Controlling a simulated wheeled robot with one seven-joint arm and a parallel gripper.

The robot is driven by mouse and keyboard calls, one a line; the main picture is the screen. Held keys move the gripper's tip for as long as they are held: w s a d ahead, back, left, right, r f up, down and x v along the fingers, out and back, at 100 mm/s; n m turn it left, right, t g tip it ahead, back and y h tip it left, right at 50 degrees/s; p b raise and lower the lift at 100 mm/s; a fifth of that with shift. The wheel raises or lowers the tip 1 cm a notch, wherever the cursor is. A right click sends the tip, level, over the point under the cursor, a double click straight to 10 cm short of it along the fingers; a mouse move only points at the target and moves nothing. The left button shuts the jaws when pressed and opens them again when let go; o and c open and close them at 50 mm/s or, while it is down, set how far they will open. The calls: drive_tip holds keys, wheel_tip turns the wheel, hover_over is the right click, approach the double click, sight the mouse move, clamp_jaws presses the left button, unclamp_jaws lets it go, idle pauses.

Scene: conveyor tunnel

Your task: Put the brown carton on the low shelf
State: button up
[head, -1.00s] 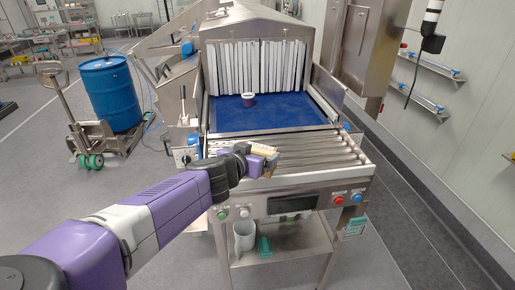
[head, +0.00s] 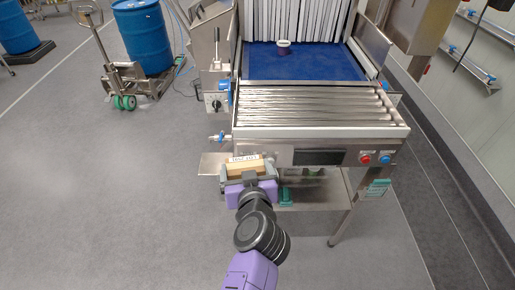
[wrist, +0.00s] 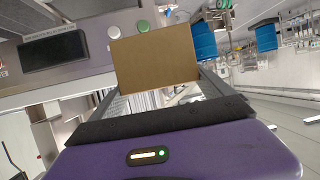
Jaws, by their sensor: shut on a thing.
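The brown carton (head: 245,166) is held by my gripper (head: 247,172) in front of the left end of the machine, below the level of the rollers. In the wrist view the carton (wrist: 155,58) sits between the fingers with one flat brown face showing. The low shelf (head: 318,193) is the steel plate under the roller section. I cannot tell whether the carton touches the shelf.
A teal item (head: 286,196) lies on the shelf to the right of my gripper. The rollers (head: 310,105) are bare, and a small cup (head: 283,47) stands on the blue belt (head: 315,65). Machine legs and a front panel with buttons (head: 375,159) are close. Open floor lies left.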

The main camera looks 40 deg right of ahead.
drive_tip(key=shift+n+y, duration=0.8)
drive_tip(key=shift+y, duration=0.1)
drive_tip(key=shift+s+a+f, duration=0.3)
drive_tip(key=shift+a+f, duration=0.25)
drive_tip(key=shift+a, duration=0.35)
drive_tip(key=shift+s+a+f, duration=0.3)
drive_tip(key=shift+a+f, duration=0.25)
drive_tip(key=shift+a, duration=0.3)
drive_tip(key=shift+t, duration=0.3)
